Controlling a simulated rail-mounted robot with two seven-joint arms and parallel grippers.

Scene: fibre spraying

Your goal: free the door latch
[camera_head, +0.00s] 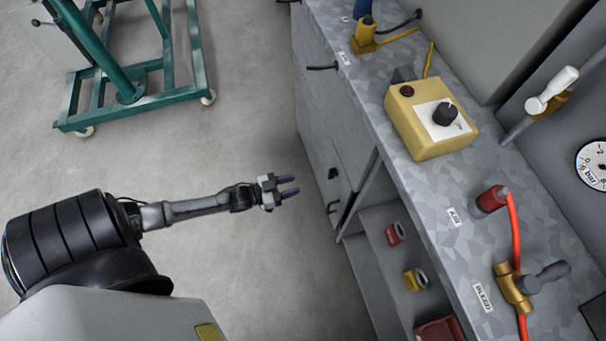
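My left gripper (288,186) reaches in from the left over the floor, with its two dark purple fingers apart and nothing between them. It points right toward the grey cabinet door (322,135) and is apart from it. A small black fitting (332,173) sits low on this door, and a dark handle (333,207) is just below it. One of these may be the latch; they are too small to tell. My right gripper is not in view.
The cabinet top holds a yellow control box (431,118), a red air fitting (491,198) and a brass bleed valve (513,287). An open shelf (375,258) holds several small items. A green wheeled frame (140,105) stands at upper left. The floor between is clear.

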